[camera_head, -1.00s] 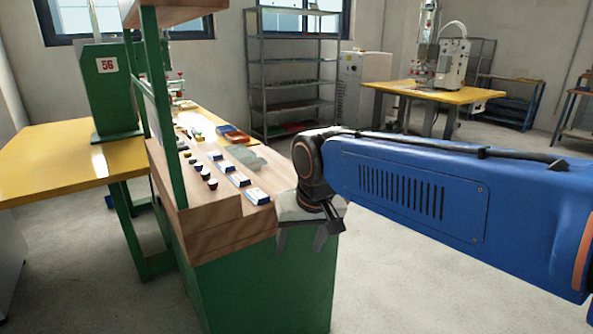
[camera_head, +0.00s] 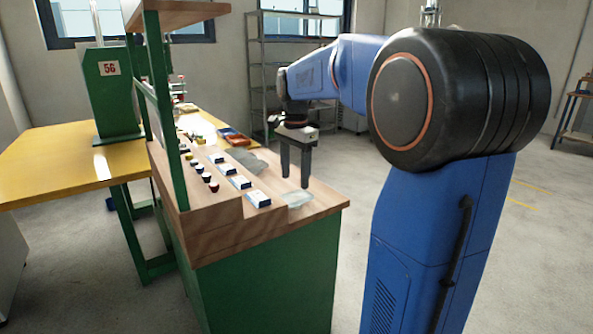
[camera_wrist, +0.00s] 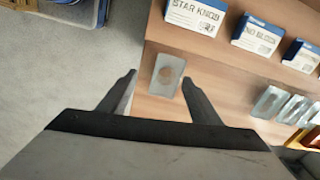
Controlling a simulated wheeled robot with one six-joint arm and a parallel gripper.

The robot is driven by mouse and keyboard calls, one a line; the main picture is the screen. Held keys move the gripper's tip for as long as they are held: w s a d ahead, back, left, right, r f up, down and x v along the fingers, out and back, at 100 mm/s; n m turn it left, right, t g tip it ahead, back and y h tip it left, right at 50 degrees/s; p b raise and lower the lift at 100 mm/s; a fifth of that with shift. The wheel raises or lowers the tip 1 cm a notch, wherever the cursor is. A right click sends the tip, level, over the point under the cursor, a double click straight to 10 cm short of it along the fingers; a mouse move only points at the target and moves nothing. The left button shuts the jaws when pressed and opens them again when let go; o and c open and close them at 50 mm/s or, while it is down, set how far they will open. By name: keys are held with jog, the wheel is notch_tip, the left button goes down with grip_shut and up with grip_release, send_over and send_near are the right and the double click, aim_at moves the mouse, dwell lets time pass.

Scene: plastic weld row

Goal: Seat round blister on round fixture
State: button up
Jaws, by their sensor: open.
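A clear blister with a round shape in its middle (camera_wrist: 167,75) lies flat on the wooden bench top. In the head view the clear piece (camera_head: 297,199) lies near the bench's front right corner. My gripper (camera_head: 297,180) points down over the bench, just behind and above this piece. In the wrist view my gripper's two fingers (camera_wrist: 160,85) are spread apart, with the blister showing between their tips. Nothing is held. I cannot pick out the round fixture in either view.
Blue and white boxes (camera_head: 258,198) stand in a row, one labelled STAR KNOB (camera_wrist: 196,14). Small dark knobs (camera_head: 208,178) line a raised step. More clear blisters (camera_wrist: 270,102) lie to the right. A green post (camera_head: 166,110) rises at the bench's left. A yellow table (camera_head: 50,165) stands beyond.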

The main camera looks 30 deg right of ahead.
jog(key=shift+m, duration=0.7)
jog(key=shift+w+d+f, duration=0.35)
jog(key=shift+w+f, duration=0.05)
jog(key=shift+f, duration=0.8)
jog(key=shift+w+d+f, duration=0.35)
jog(key=shift+w+f, duration=0.05)
jog(key=shift+f, duration=0.8)
jog(key=shift+w+d+f, duration=0.35)
jog(key=shift+w+f, duration=0.05)
jog(key=shift+f, duration=0.8)
jog(key=c, duration=0.6)
jog(key=shift+c, duration=0.2)
jog(key=shift+r, duration=0.1)
jog(key=shift+r, duration=2.15)
